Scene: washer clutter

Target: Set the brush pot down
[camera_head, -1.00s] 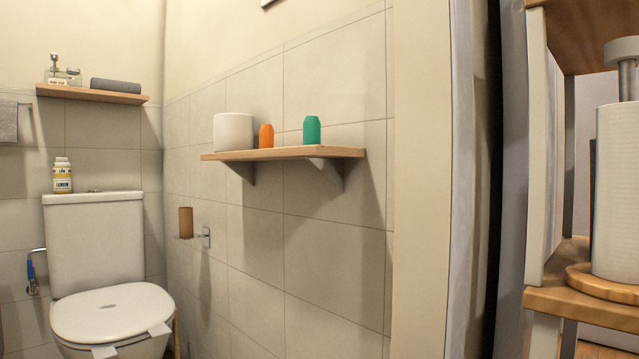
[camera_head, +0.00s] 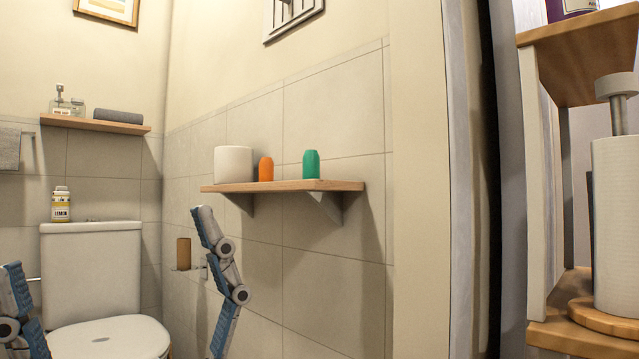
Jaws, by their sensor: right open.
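No pot with a brush in it shows clearly. A plain white cylinder (camera_head: 233,163) stands upright on the wooden wall shelf (camera_head: 290,186), at its left end; I cannot tell whether it is the brush pot. My right gripper (camera_head: 106,238) is open, its two grey-blue fingers wide apart in the lower left, in front of the toilet and the wall below the shelf. I see nothing held between its fingers. The gripper's base is out of frame. My left gripper is not in view.
An orange object (camera_head: 266,169) and a green one (camera_head: 311,164) share the shelf. A yellow-labelled bottle (camera_head: 61,204) stands on the toilet tank (camera_head: 92,270). A brown roll (camera_head: 184,253) is on the wall. A wooden rack (camera_head: 560,335) holds a white paper roll (camera_head: 615,225).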

